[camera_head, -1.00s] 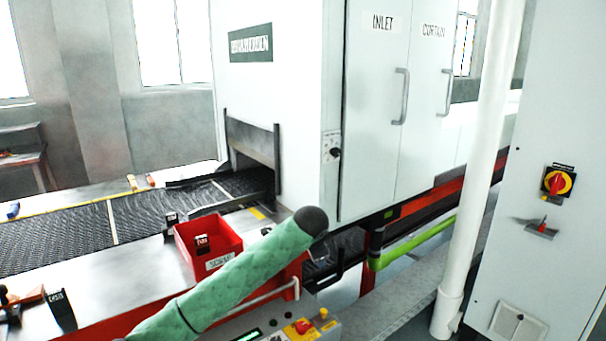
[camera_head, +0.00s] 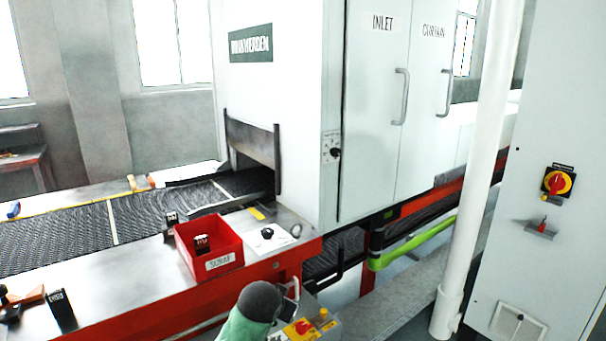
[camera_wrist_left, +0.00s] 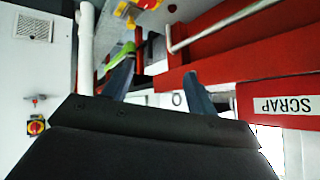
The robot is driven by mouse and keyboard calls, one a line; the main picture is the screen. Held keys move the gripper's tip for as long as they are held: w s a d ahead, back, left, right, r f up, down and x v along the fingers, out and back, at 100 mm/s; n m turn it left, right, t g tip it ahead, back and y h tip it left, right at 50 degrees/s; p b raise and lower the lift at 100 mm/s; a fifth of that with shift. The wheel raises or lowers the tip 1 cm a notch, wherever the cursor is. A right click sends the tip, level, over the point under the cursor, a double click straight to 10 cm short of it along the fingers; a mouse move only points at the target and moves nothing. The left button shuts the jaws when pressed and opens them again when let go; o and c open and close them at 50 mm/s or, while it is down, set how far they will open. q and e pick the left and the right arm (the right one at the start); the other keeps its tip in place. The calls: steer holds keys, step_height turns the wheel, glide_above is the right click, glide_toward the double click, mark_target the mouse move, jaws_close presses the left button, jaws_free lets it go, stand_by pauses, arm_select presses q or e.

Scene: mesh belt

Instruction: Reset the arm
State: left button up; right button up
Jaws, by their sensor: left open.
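My left arm (camera_head: 244,326), in a green sleeve with a dark grey rounded end, shows at the bottom middle of the head view, low in front of the red-fronted belt table. My left gripper (camera_wrist_left: 158,88) shows in the left wrist view. Its two dark fingers are spread apart, with nothing visible between them. The red table side and a silver rail lie beyond the fingers. My right arm and gripper are in neither view.
A red scrap bin (camera_head: 213,262) stands on the table beside the mesh belt (camera_head: 60,235). A control box (camera_head: 303,328) with a red knob is close to my arm. A white pole (camera_head: 477,170) and a cabinet (camera_head: 560,120) stand at right.

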arm_select(q)
steer(key=s+a+f+n+g+y, duration=0.1)
steer(key=s+a+f+n+g, duration=0.3)
steer(key=s+f, duration=0.95)
steer(key=s+a+f+g, duration=0.2)
steer(key=s+a+f, duration=0.5)
steer(key=s+f, duration=0.7)
steer(key=s+f+g, duration=0.1)
steer(key=s+f, duration=0.1)
steer(key=s, duration=0.5)
steer(key=s+f, duration=0.3)
steer(key=s, duration=0.4)
steer(key=shift+d+f+g, duration=0.25)
steer(key=shift+d+g, duration=0.15)
